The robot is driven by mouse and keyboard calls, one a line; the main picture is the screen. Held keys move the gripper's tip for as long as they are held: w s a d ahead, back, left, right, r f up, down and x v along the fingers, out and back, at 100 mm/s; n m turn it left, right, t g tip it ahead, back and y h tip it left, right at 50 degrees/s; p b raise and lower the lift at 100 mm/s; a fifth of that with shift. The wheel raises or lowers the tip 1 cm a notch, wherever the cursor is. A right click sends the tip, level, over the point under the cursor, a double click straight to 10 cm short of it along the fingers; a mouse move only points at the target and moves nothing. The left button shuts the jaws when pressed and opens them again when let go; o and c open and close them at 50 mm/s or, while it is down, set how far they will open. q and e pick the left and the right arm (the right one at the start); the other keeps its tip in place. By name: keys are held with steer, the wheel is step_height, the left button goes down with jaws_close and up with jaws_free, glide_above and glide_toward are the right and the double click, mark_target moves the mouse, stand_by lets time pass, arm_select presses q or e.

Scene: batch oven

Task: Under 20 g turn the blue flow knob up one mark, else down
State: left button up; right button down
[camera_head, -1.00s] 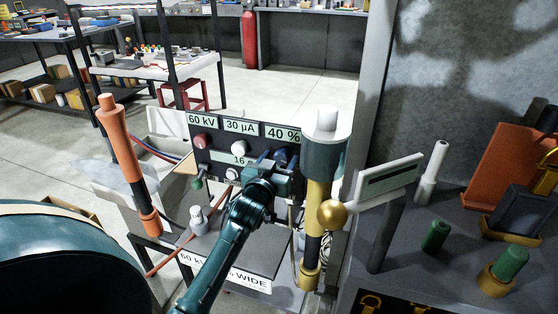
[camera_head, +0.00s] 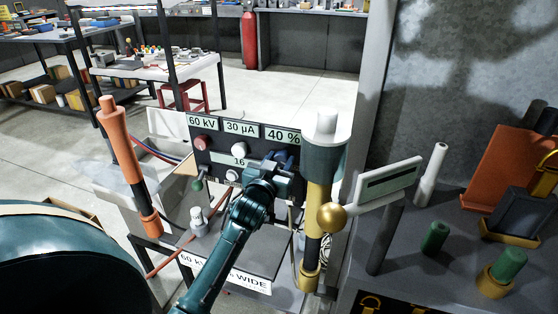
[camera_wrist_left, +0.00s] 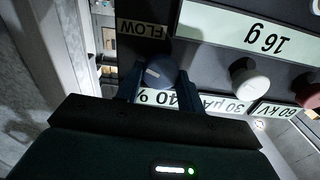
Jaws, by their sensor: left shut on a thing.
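The control panel (camera_head: 222,159) carries displays reading 60 kV, 30 µA and 40 %, and a lower one starting with 16. In the left wrist view the weight display (camera_wrist_left: 255,32) reads 16 g, upside down. The blue flow knob (camera_wrist_left: 159,72), with a pale pointer line, sits beside the FLOW label (camera_wrist_left: 143,29). My left gripper (camera_head: 280,163) is at the panel's right side, and its fingers (camera_wrist_left: 158,85) are shut around the blue knob. In the head view the gripper mostly hides the knob. My right gripper is not in view.
A red knob (camera_head: 201,142) and a white knob (camera_head: 238,149) are left of the gripper. A yellow-and-black column (camera_head: 318,205) with a brass ball (camera_head: 331,215) stands close on the right. An orange post (camera_head: 121,145) stands at the left.

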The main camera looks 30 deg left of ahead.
arm_select(q)
steer(key=shift+r+m+p, duration=0.25)
steer(key=shift+m+p, duration=0.3)
steer(key=shift+m, duration=0.25)
steer(key=m, duration=0.3)
steer(key=shift+f+p, duration=0.3)
steer(key=shift+p, duration=0.1)
steer(key=shift+d, duration=0.1)
steer(key=o, duration=1)
steer(key=shift+c, duration=0.2)
steer(key=v, duration=1.3)
steer(key=shift+s, duration=0.1)
